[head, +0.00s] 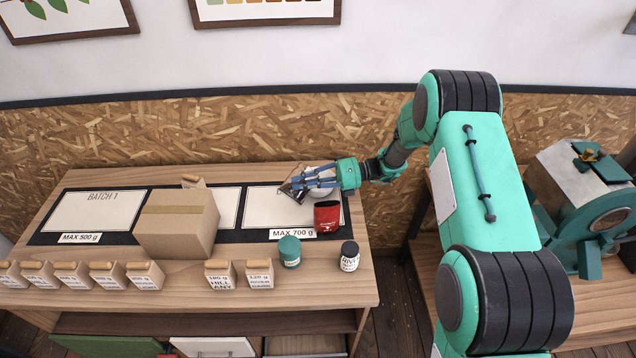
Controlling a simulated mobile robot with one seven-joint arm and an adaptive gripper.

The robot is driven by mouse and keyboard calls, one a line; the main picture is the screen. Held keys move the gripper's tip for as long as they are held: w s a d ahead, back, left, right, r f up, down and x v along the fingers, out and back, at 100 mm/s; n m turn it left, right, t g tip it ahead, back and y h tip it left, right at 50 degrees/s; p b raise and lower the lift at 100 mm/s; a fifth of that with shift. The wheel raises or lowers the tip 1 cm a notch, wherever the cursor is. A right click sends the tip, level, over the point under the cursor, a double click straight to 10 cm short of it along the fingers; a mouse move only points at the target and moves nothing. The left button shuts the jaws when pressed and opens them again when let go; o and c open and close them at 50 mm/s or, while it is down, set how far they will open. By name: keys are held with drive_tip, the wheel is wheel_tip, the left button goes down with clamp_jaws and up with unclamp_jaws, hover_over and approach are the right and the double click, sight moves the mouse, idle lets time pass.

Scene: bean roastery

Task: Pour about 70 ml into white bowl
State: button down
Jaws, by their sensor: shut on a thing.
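My gripper (303,183) is above the right-hand white panel of the dark mat, its fingers pointing left. It is shut on a small dark, metallic-looking vessel (291,192) that appears tilted. A pale rounded thing (322,191), which may be the white bowl, shows partly behind and below my gripper. My fingers hide most of it. I cannot tell whether the vessel's lip is over it, or whether any liquid is flowing.
A red container (327,217) stands close in front of my gripper. A green jar (289,251) and a dark-capped jar (349,257) stand near the front edge. A cardboard box (176,224) and several labelled bags (220,274) are to the left. A green machine (590,215) stands right.

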drive_tip(key=shift+w+d+m+y+b, duration=0.2)
drive_tip(key=shift+w+m+y+b, duration=0.1)
drive_tip(key=shift+y+b, duration=0.1)
drive_tip(key=shift+w+d+g+y+b, duration=0.15)
drive_tip(key=shift+g+y+b, duration=0.15)
drive_tip(key=shift+b, duration=0.15)
drive_tip(key=shift+w+d+r+m+p, duration=0.3)
drive_tip(key=shift+p, duration=0.25)
drive_tip(key=shift+w+d+r+m+y+p, duration=0.3)
drive_tip(key=shift+w+d+y+p, duration=0.25)
drive_tip(key=shift+w+y+p, duration=0.1)
drive_tip(key=shift+w+d+r, duration=0.1)
drive_tip(key=shift+d, duration=0.05)
drive_tip(key=shift+w+d+r+m+y+p, duration=0.4)
drive_tip(key=shift+r+m+y+p, duration=0.35)
drive_tip(key=shift+p, duration=0.6)
idle(0.9)
drive_tip(key=shift+a+f+n, duration=0.1)
drive_tip(key=shift+f+n, duration=0.15)
drive_tip(key=shift+f, duration=0.05)
